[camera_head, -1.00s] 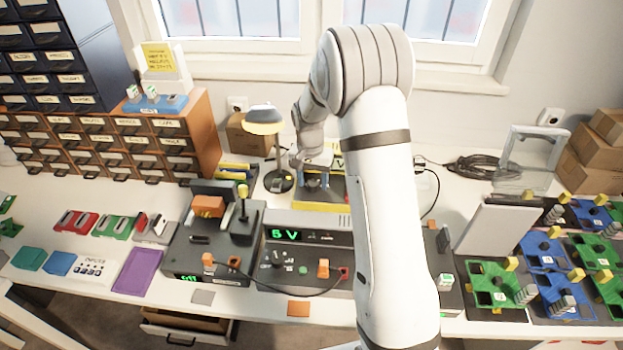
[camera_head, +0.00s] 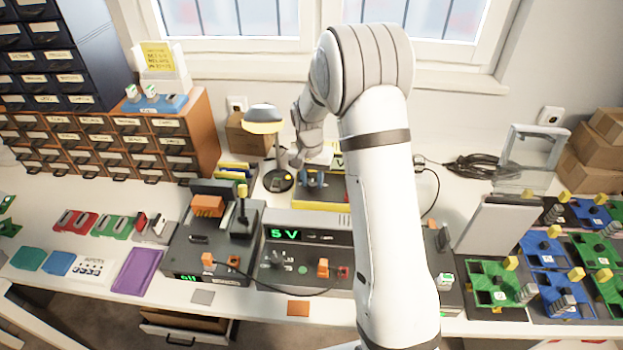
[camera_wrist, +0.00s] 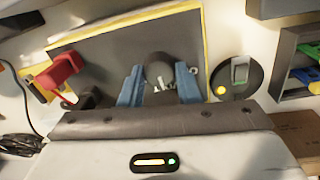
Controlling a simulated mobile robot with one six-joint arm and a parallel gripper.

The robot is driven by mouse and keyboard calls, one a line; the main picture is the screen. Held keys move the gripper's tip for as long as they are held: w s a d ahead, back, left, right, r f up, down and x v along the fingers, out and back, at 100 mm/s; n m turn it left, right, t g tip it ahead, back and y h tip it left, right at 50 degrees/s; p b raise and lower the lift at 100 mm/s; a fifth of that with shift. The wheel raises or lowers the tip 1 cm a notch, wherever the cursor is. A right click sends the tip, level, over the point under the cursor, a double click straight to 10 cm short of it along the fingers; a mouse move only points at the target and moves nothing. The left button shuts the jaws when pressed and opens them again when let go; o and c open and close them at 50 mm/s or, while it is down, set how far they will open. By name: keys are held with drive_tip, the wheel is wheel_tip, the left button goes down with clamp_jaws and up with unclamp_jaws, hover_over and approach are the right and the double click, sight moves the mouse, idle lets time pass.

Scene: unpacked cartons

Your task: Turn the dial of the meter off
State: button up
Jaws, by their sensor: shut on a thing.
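The meter (camera_wrist: 95,50) is a dark-faced box with yellow edges. In the head view its yellow body (camera_head: 318,204) lies on the bench behind the power supply, partly hidden by my arm. A dark round dial (camera_wrist: 160,68) sits on its face in the wrist view. My gripper (camera_wrist: 159,84) has its two blue fingers on either side of the dial, shut on it. In the head view my gripper (camera_head: 313,180) is small and low over the meter. The dial's pointer and markings are not readable.
A red plug (camera_wrist: 62,72) is at the meter's side. A lamp base (camera_wrist: 238,72) stands close to the meter; the lamp's shade (camera_head: 264,122) rises above it. A power supply (camera_head: 309,245) reading 5 V stands in front. A coiled black cable (camera_head: 485,166) lies right.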

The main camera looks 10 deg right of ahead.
sight(311, 183)
drive_tip(key=n+b, duration=0.1)
drive_tip(key=n, duration=0.5)
drive_tip(key=shift+b, duration=0.4)
drive_tip(key=n, duration=0.5)
drive_tip(key=shift+t+b, duration=0.3)
drive_tip(key=shift+b, duration=0.1)
drive_tip(key=shift+n, duration=0.4)
drive_tip(key=o, duration=1)
drive_tip(key=shift+s+a+r, duration=0.1)
drive_tip(key=shift+a+r, duration=0.05)
drive_tip(key=shift+r, duration=1.8)
drive_tip(key=shift+s+a+r, duration=0.1)
drive_tip(key=shift+r, duration=1.85)
